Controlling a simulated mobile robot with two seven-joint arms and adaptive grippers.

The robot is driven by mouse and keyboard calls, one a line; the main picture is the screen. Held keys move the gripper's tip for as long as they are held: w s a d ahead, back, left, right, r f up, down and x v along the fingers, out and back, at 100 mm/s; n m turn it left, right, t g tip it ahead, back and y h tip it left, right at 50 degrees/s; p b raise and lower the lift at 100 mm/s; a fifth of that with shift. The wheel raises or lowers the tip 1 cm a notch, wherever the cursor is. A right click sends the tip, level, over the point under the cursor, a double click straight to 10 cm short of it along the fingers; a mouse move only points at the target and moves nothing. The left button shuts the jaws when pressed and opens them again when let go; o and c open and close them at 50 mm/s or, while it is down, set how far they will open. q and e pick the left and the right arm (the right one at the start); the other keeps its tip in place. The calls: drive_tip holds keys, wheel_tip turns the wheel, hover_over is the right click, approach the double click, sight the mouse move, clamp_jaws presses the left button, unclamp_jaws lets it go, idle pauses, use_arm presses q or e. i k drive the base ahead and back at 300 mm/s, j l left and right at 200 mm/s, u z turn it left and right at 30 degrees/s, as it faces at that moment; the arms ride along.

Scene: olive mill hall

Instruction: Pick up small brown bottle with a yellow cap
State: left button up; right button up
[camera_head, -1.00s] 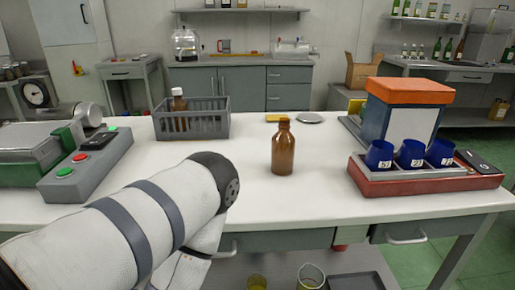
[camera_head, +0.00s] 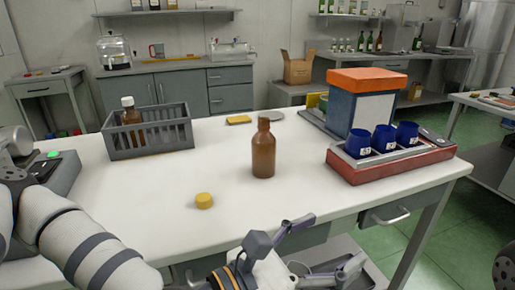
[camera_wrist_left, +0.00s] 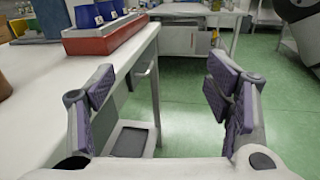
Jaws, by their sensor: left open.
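A brown bottle (camera_head: 263,152) stands upright in the middle of the white table (camera_head: 235,228); no yellow cap shows on it. A small yellow cap (camera_head: 204,201) lies on the table to its front left. Another brown bottle (camera_head: 130,118), with a white cap, stands in a grey crate (camera_head: 150,144) at the left. My left gripper (camera_head: 328,248) is open and empty by the table's front edge, nearer than the brown bottle and apart from it. In the left wrist view its fingers (camera_wrist_left: 160,88) are spread over floor, and no bottle shows between them. My right gripper is not in view.
A red tray with blue cups (camera_head: 384,137) stands at the right, before an orange-topped box (camera_head: 365,105). A yellow block (camera_head: 239,119) and a grey disc (camera_head: 270,116) lie behind the bottle. The table's front middle is mostly clear.

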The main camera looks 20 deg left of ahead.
sight(263, 143)
drive_tip(key=i+j, duration=0.15)
drive_tip(key=j, duration=0.2)
drive_tip(key=i+j, duration=0.2)
drive_tip(key=j, duration=0.2)
drive_tip(key=i+j, duration=0.15)
drive_tip(key=j, duration=0.2)
